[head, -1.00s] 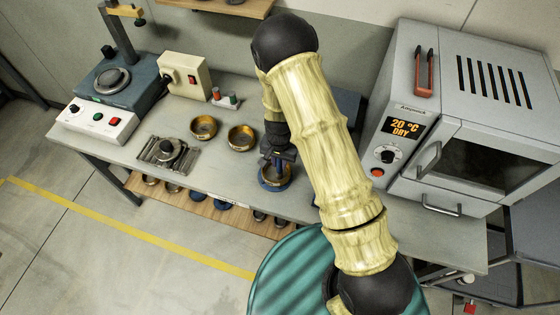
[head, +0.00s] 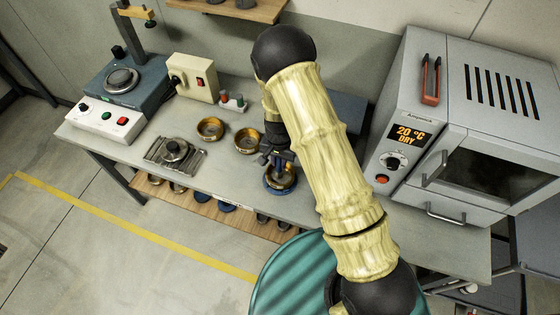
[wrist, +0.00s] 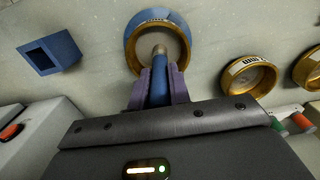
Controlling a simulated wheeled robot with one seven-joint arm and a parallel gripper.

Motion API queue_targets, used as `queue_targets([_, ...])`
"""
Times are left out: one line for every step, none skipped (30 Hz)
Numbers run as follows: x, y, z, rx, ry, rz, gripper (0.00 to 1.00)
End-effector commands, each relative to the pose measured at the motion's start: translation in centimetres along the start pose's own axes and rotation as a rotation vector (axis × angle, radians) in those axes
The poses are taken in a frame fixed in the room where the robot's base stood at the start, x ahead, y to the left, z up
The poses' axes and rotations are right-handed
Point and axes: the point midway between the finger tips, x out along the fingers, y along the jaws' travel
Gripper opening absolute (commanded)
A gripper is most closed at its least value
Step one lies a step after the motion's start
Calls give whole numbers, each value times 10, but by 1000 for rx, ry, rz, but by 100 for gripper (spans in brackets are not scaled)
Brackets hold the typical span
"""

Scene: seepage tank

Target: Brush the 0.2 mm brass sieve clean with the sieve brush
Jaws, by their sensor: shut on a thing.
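My gripper (head: 277,157) is shut on the sieve brush, whose blue handle (wrist: 159,79) stands between the purple fingers in the wrist view. The brush's pale tip is over the mesh of a brass sieve (wrist: 186,47). I cannot tell whether the bristles touch the mesh. This sieve has a blue band or ring around it and also shows under my gripper in the head view (head: 291,180), partly hidden by the gripper. Its label is too small to read, so I cannot tell its mesh size.
Two other brass sieves (head: 210,129) (head: 247,141) stand left of it on the grey bench. A blue square holder (wrist: 51,54) is on the other side.

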Motion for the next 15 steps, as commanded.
queue_targets([0,-2,-1,-1,0,0,0])
queue_targets([0,-3,-1,0,0,0,0])
queue_targets([0,-5,-2,0,0,0,0])
queue_targets([0,-6,-2,0,0,0,0])
queue_targets([0,-7,-3,0,0,0,0])
queue_targets([0,-8,-3,0,-1,0,0])
queue_targets([0,-10,-4,0,-1,0,0])
queue_targets([0,-11,-4,0,-1,0,0])
queue_targets([0,-12,-5,-1,0,0,0])
queue_targets([0,-14,-5,-1,0,0,0])
queue_targets([0,-15,-6,-2,0,0,0])
queue_targets([0,-16,-6,-2,0,0,0])
queue_targets([0,-17,-6,-2,0,0,0])
queue_targets([0,-17,-7,-1,-1,0,0])
queue_targets([0,-18,-7,-1,-1,0,0])
